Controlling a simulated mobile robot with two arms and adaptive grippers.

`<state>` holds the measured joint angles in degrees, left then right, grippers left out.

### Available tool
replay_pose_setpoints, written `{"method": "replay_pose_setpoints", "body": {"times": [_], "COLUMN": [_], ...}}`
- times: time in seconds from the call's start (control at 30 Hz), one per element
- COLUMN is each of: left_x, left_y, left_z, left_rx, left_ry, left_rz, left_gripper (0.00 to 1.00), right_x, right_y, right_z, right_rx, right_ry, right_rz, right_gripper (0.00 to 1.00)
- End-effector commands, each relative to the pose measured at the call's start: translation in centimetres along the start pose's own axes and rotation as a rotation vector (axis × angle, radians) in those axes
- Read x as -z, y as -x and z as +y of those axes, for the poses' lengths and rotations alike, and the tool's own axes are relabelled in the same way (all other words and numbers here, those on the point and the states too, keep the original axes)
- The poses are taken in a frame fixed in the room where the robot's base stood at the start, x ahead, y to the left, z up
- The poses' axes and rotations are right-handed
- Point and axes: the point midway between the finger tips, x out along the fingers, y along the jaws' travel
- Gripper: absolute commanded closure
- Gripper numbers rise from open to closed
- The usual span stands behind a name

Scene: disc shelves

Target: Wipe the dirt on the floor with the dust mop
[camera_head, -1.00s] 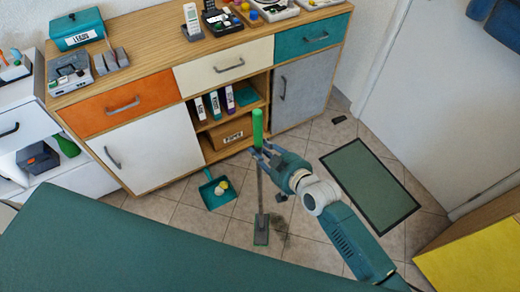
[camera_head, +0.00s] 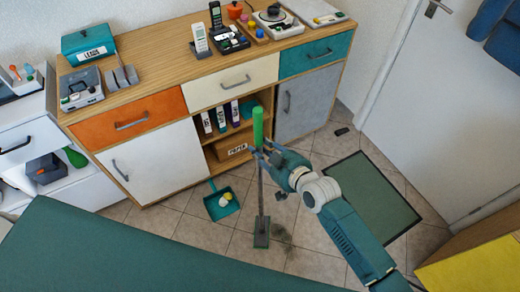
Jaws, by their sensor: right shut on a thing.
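The dust mop stands upright on the tiled floor, with a green grip (camera_head: 258,126) on top, a thin dark pole and a flat dark head (camera_head: 262,232) at the bottom. My right gripper (camera_head: 265,154) is shut on the pole just below the green grip. A dark smudge of dirt (camera_head: 280,233) lies on the floor just right of the mop head. Whether the head touches the dirt's edge, I cannot tell. My left gripper is not in view.
A teal dustpan (camera_head: 222,204) with small round things in it lies left of the mop. A cabinet (camera_head: 155,160) stands behind. A dark green mat (camera_head: 372,198) lies to the right, near a white door (camera_head: 440,110). A large teal surface (camera_head: 120,255) fills the lower left.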

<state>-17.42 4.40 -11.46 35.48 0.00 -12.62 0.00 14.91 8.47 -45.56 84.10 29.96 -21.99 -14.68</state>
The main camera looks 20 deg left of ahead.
Motion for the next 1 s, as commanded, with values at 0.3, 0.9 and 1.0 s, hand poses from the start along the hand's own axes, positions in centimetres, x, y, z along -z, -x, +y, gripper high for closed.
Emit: {"method": "replay_pose_setpoints", "body": {"times": [0.3,0.9,1.0], "left_x": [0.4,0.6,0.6], "left_y": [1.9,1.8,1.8], "left_z": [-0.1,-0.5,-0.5], "left_rx": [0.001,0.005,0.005], "left_ry": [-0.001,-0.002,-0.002], "left_rz": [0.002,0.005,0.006], "left_gripper": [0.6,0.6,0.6], "right_x": [2.4,2.5,2.4], "right_y": [0.6,0.6,0.6], "right_z": [0.5,0.5,0.5], "right_rx": [-0.006,-0.006,-0.006], "right_ry": [-0.004,-0.003,-0.003], "right_rz": [0.005,0.005,0.005], "right_gripper": [1.0,1.0,1.0]}}
